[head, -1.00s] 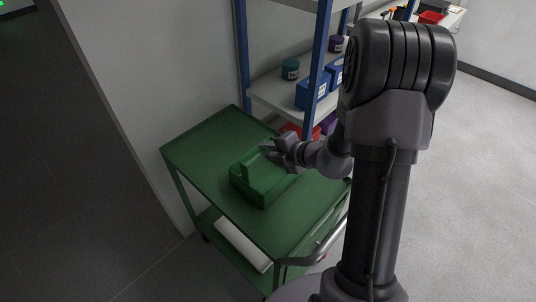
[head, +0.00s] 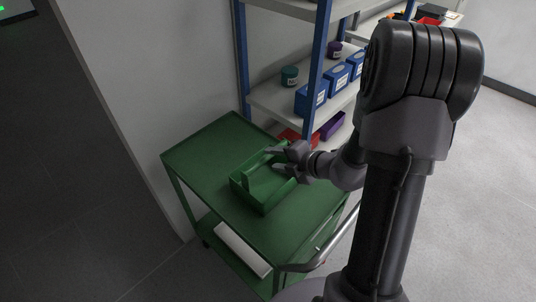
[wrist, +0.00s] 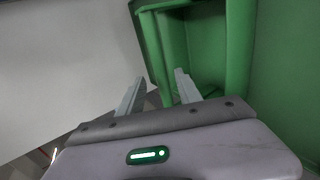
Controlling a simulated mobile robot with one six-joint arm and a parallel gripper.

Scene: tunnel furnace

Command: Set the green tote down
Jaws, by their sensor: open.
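The green tote (head: 263,201) sits on the top of the green cart (head: 213,143), near its middle. It is open at the top, and no contents can be made out. My gripper (head: 274,160) is open at the tote's back right rim. In the wrist view, my gripper's two fingers (wrist: 159,78) are spread apart, with the tote's green wall (wrist: 151,45) in front of and between them. Whether a finger touches the wall cannot be told.
A blue-posted shelf (head: 270,98) stands behind the cart with blue boxes (head: 312,97) and a dark green jar (head: 290,75). Red (head: 292,136) and purple (head: 332,125) bins sit lower. A wall lies left of the cart. The cart's front top is clear.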

